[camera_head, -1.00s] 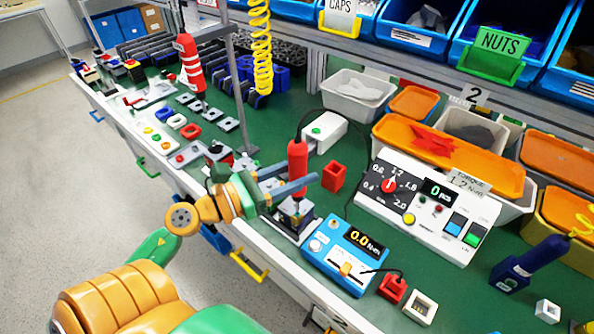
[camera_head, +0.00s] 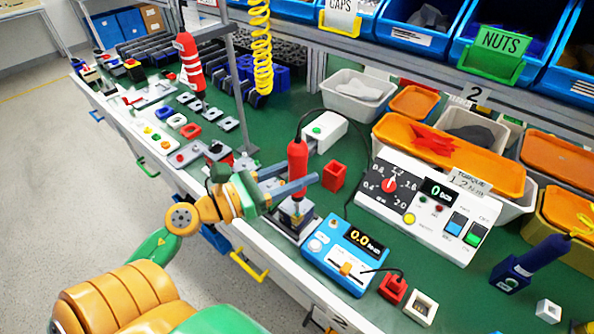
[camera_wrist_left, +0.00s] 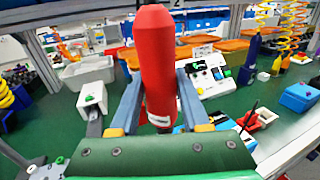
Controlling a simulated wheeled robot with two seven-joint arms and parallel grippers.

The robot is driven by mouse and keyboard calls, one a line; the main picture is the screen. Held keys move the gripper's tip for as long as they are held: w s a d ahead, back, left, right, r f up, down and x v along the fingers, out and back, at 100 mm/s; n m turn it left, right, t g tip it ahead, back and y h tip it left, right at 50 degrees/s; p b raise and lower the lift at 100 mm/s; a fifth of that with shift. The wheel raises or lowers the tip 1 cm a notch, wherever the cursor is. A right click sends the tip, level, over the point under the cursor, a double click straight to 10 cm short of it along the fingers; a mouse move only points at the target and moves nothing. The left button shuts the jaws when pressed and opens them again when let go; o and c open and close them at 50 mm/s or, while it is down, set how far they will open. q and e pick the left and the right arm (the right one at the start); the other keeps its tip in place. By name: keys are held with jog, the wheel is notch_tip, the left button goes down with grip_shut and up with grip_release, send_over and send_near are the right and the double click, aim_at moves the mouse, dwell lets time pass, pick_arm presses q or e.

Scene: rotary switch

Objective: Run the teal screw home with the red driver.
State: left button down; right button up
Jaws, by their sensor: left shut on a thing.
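The red driver (camera_head: 297,160) stands upright near the front edge of the green bench. My left gripper (camera_head: 300,186) is shut on it, with a finger on each side of its body. In the left wrist view the red driver (camera_wrist_left: 156,60) fills the middle between the two blue-grey fingers (camera_wrist_left: 160,105). The driver's lower end is over a small fixture block (camera_head: 294,212) on a grey base. The teal screw cannot be made out; the driver tip and fixture hide that spot. My right gripper is not in view.
A blue torque meter (camera_head: 345,255) reading 0.0 stands right of the fixture. A white controller with a dial (camera_head: 420,208) reads 0. A red open box (camera_head: 335,177) stands close behind the driver. A blue driver (camera_head: 530,262) stands at the right.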

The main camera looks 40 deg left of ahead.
aim_at(289, 165)
pick_arm(q)
jog(key=shift+f+b, duration=0.8)
jog(key=shift+f, duration=0.15)
dwell(1.1)
dwell(0.5)
notch_tip(289, 165, up, 5)
jog(key=p, duration=0.4)
jog(key=shift+p, duration=0.35)
jog(key=shift+f, duration=0.2)
